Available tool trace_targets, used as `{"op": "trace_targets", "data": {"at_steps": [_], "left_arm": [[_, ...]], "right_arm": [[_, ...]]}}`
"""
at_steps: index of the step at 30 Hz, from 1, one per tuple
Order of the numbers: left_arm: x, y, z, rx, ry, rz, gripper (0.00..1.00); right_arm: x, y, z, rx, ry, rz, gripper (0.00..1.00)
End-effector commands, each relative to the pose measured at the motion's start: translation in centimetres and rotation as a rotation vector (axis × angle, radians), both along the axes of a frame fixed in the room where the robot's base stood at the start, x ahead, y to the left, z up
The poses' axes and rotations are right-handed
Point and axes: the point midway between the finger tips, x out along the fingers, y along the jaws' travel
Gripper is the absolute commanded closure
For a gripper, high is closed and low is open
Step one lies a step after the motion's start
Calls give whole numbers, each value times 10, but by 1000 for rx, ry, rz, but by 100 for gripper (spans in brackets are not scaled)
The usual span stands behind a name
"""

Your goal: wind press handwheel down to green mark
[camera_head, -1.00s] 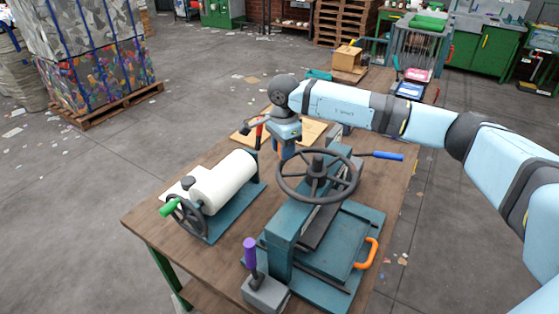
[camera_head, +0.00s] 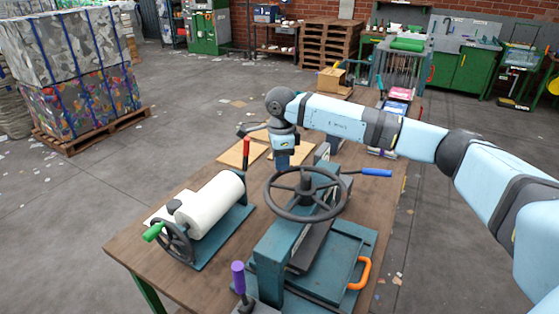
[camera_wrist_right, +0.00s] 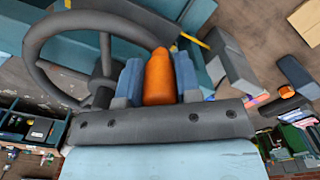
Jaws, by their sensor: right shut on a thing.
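The press handwheel (camera_head: 306,212), a dark spoked ring, sits level on top of the teal press (camera_head: 272,265) on the wooden bench. My right gripper (camera_head: 281,160) points down at the wheel's far rim. In the right wrist view, the handwheel (camera_wrist_right: 45,62) is at the left, and my right gripper (camera_wrist_right: 158,72) is shut on an orange knob (camera_wrist_right: 158,80) between its blue fingers. The knob is hidden in the head view. I cannot make out the green mark in either view. My left gripper is not in view.
A white roller machine (camera_head: 215,203) with a green crank handle stands left of the press. A purple-knobbed lever (camera_head: 238,277) is in front, an orange handle (camera_head: 361,273) at the press's right and a blue-handled lever (camera_head: 376,173) behind. Bare bench lies between.

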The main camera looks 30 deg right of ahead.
Motion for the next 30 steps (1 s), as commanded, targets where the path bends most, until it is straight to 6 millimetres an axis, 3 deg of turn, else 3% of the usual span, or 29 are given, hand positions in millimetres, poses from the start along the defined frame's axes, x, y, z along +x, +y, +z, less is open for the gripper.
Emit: {"op": "trace_targets", "data": {"at_steps": [7, 8, 11, 22, 26, 30], "left_arm": [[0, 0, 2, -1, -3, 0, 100], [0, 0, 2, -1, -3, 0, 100], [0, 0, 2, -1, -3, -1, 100], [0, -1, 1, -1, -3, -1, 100], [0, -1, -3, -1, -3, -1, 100], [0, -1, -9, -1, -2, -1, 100]], "right_arm": [[2, -4, 4, -4, -8, -6, 100], [2, -4, 4, -4, -8, -6, 64], [2, -3, 4, -3, -7, -4, 43], [1, -1, 8, -1, -5, -1, 43], [1, -1, 27, 0, -6, 0, 43], [1, -2, 59, -1, -8, 0, 43]]}}
